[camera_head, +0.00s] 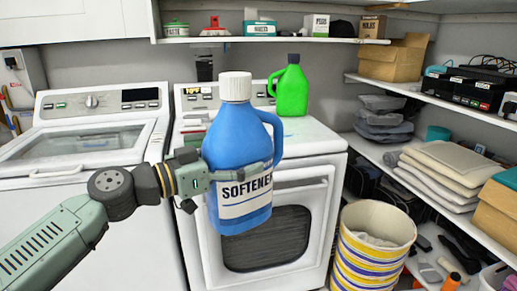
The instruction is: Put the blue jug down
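The blue jug (237,135) is a blue bottle with a white cap and a white "SOFTENER" label. It is upright in the middle of the head view, in front of the right-hand white machine. My gripper (232,183) reaches it from the left, with its fingers around the jug's lower body at the label. The gripper looks shut on the jug, though part of the fingers is hidden. The jug's base hangs in front of the machine's door, with no surface visible directly under it.
A green jug (292,91) stands on top of the right white machine (316,150), whose top is clear to its right. Another white machine (85,140) stands left. A striped bin (371,245) is at lower right. Loaded shelves (436,98) line the right wall; a shelf (270,40) hangs above.

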